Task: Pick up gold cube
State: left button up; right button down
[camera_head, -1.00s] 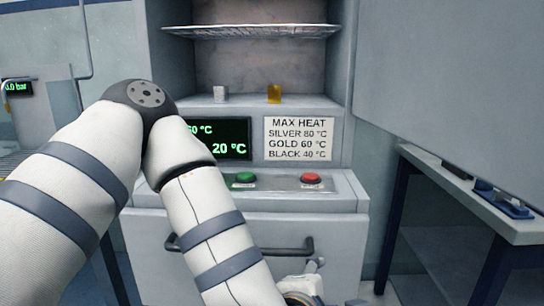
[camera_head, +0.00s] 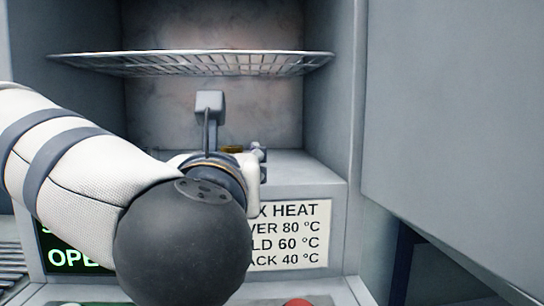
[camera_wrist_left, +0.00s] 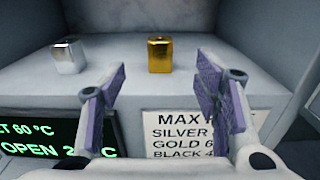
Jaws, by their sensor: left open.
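The gold cube (camera_wrist_left: 160,56) stands on the chamber floor in the left wrist view, near its front part. In the head view only a sliver of the gold cube (camera_head: 232,149) shows behind my left wrist. My left gripper (camera_wrist_left: 160,97) is open and empty, with its purple-padded fingers apart. The cube appears centred between the fingers and beyond their tips, not touching them. In the head view my arm hides most of the left gripper. My right gripper is not in view.
A silver cube (camera_wrist_left: 68,57) stands left of the gold one. A wire shelf (camera_head: 200,64) spans the chamber above my wrist. A heat-limit sign (camera_head: 295,235) and a green-lettered display (camera_wrist_left: 50,140) are on the front below the opening. A grey panel (camera_head: 450,120) stands at right.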

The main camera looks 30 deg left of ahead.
aim_at(231, 148)
pick_arm(q)
jog(key=x, duration=1.1)
jog(key=shift+w+a, duration=0.1)
jog(key=shift+a, duration=0.05)
jog(key=shift+r, duration=0.1)
grip_shut()
